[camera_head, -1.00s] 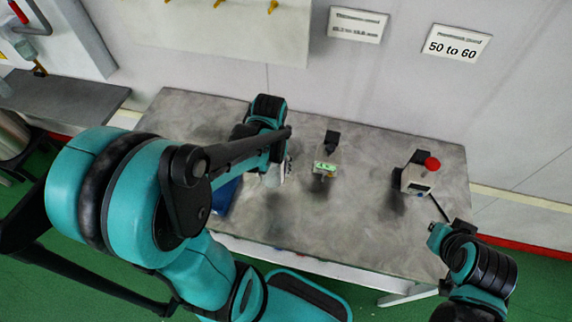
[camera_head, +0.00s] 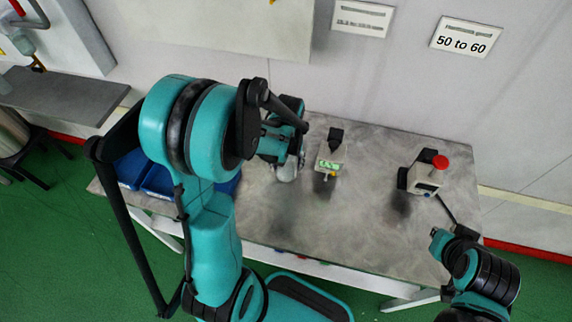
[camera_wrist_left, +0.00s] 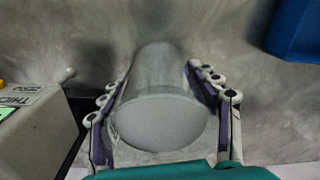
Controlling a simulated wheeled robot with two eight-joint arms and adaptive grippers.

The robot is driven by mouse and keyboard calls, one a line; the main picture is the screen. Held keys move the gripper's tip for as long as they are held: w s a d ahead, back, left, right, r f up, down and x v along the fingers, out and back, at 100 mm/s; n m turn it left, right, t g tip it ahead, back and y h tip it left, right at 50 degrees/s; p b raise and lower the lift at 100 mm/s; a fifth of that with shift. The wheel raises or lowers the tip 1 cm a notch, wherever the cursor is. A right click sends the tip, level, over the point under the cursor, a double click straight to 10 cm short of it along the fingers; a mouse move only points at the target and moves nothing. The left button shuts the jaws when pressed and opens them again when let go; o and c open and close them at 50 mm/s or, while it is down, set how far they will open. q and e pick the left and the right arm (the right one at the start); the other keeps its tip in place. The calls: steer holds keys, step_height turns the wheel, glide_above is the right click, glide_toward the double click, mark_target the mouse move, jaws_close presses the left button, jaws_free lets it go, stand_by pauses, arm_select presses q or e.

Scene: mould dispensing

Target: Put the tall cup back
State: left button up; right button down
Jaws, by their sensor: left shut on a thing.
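The tall cup (camera_wrist_left: 160,118) is a grey, cylinder-like vessel. In the left wrist view it lies between the two fingers of my left gripper (camera_wrist_left: 163,100), with its pale round end toward the camera. My left gripper is shut on it. In the head view the left gripper (camera_head: 287,168) is over the middle-left of the grey table (camera_head: 310,215), just left of a small box with a green display. Only a pale bit of the cup shows there, and I cannot tell whether it touches the table. My right arm is at the lower right; its fingers cannot be made out.
The small box with the green display (camera_head: 329,164) stands close to the left gripper; it also shows in the left wrist view (camera_wrist_left: 35,125). A box with a red button (camera_head: 426,177) stands at the right. Blue bins (camera_head: 130,170) sit at the table's left end. The table between the boxes is clear.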

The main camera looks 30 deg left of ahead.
arm_select(q)
steer(key=o, duration=1.9)
steer(key=shift+c, duration=0.2)
